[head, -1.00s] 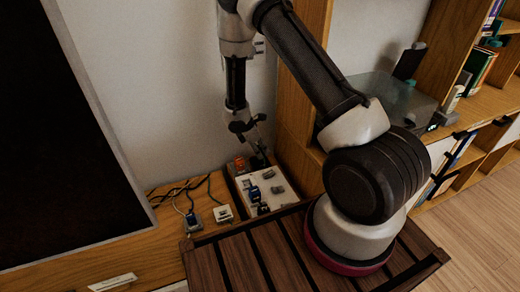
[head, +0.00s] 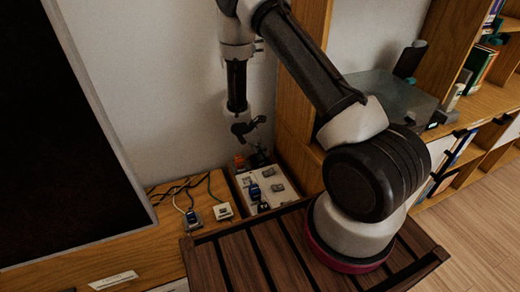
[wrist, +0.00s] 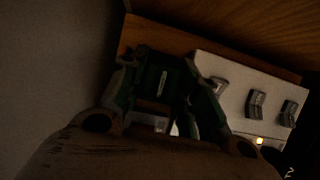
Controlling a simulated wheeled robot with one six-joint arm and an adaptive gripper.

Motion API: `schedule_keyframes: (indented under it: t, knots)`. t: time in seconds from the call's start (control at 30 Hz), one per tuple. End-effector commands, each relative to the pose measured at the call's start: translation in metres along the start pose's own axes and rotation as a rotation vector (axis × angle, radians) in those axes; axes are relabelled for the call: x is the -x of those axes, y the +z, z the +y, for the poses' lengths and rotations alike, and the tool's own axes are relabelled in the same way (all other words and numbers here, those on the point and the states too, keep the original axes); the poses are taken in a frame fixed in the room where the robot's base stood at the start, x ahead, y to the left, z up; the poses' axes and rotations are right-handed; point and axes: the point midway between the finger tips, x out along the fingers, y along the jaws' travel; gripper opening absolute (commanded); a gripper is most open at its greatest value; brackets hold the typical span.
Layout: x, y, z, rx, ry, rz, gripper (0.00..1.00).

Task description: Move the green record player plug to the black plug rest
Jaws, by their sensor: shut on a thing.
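In the wrist view, my gripper (wrist: 160,100) is shut on a dark green block with a pale slot, which I take to be the green record player plug (wrist: 153,78). In the head view, my gripper (head: 248,128) hangs above the far end of a white-topped wooden socket box (head: 283,188). The plug is too small and dark to make out clearly there. A dark shape (head: 258,158) lies below the gripper at the box's far end; I cannot tell what it is. I cannot clearly pick out the black plug rest.
The box top carries a blue plug (head: 254,192), a black plug (head: 264,207) and grey switches. On the desk to the left are a blue plug on a grey rest (head: 193,218), a white rest (head: 223,212) and loose cables. A wooden shelf side (head: 303,90) stands close right.

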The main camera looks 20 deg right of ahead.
Motion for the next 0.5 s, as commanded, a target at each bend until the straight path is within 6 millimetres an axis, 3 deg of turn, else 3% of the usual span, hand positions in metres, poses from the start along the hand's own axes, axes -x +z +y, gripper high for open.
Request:
schedule_keyframes:
  t: [0.5]
  knots:
    - [-0.012,-0.005,0.000,0.000,0.000,0.000,0.05]
